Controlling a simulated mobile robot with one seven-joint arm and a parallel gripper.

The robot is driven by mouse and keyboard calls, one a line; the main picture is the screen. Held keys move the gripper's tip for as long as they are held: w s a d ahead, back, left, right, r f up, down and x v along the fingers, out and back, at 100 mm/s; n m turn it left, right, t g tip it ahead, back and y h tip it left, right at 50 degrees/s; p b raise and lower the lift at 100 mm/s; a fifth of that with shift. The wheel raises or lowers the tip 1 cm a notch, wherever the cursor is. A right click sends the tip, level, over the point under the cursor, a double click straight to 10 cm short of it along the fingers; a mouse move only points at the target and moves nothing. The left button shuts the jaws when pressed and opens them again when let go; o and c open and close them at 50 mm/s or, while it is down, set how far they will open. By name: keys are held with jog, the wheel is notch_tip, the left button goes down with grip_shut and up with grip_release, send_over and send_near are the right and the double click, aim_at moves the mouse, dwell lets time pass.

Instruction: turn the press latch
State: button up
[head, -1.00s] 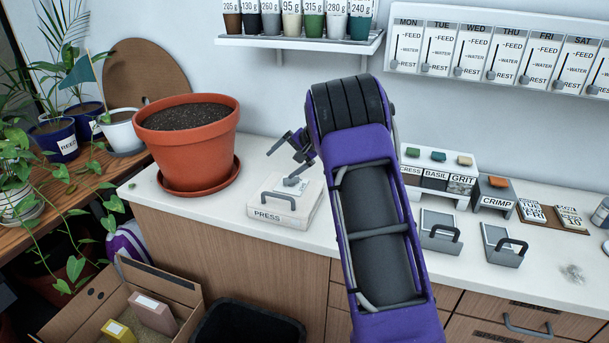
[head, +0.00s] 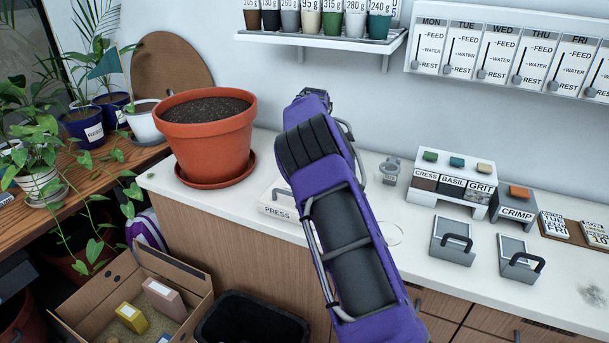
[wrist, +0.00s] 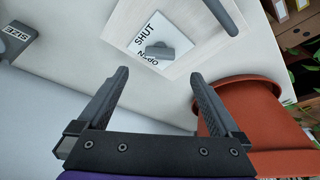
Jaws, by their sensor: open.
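The press (head: 277,213) is a pale box on the counter, partly hidden behind my arm in the head view. In the wrist view the press (wrist: 196,68) shows a white plate (wrist: 142,42) marked SHUT and OPEN. The grey latch (wrist: 167,51) sits on this plate, by the word OPEN. A dark grey bar handle (wrist: 222,14) is on the press to its right. My gripper (wrist: 160,75) is open and empty, with its fingertips apart from the latch. My arm hides the gripper in the head view.
A terracotta pot (head: 208,135) with soil stands left of the press; it also shows close to the right finger in the wrist view (wrist: 262,110). A grey item marked SIZE (wrist: 15,40) lies at left. Seed boxes (head: 452,180) stand right of my arm.

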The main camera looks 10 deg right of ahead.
jog(key=x, duration=0.9)
jog(key=shift+d, duration=0.1)
jog(key=c, duration=1.4)
